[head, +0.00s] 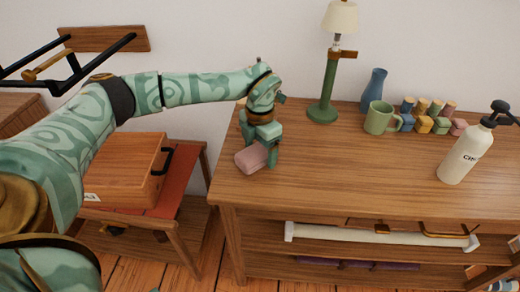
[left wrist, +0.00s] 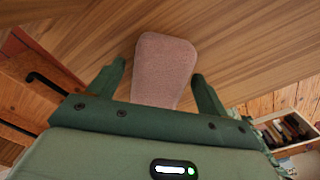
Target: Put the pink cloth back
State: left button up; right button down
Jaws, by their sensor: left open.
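The pink cloth (head: 252,158), a small folded pad, is at the left end of the wooden dresser top (head: 340,180). My left gripper (head: 263,146) is at the cloth, pointing down, with its fingers apart. In the left wrist view the cloth (left wrist: 165,62) shows between and beyond the two open fingertips (left wrist: 158,72). There is a gap on both sides, so the fingers do not appear to grip it. Part of the cloth is hidden behind the gripper body. My right gripper is not in view.
A green lamp (head: 328,85), blue vase (head: 374,88), green mug (head: 380,117), several coloured blocks (head: 423,122) and a white pump bottle (head: 465,155) stand on the dresser. A wooden case (head: 125,170) lies on a lower table at left. The dresser's front middle is clear.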

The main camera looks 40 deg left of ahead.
aim_at(260, 149)
pick_arm(q)
notch_tip(260, 149, up, 12)
jog(key=p, duration=0.5)
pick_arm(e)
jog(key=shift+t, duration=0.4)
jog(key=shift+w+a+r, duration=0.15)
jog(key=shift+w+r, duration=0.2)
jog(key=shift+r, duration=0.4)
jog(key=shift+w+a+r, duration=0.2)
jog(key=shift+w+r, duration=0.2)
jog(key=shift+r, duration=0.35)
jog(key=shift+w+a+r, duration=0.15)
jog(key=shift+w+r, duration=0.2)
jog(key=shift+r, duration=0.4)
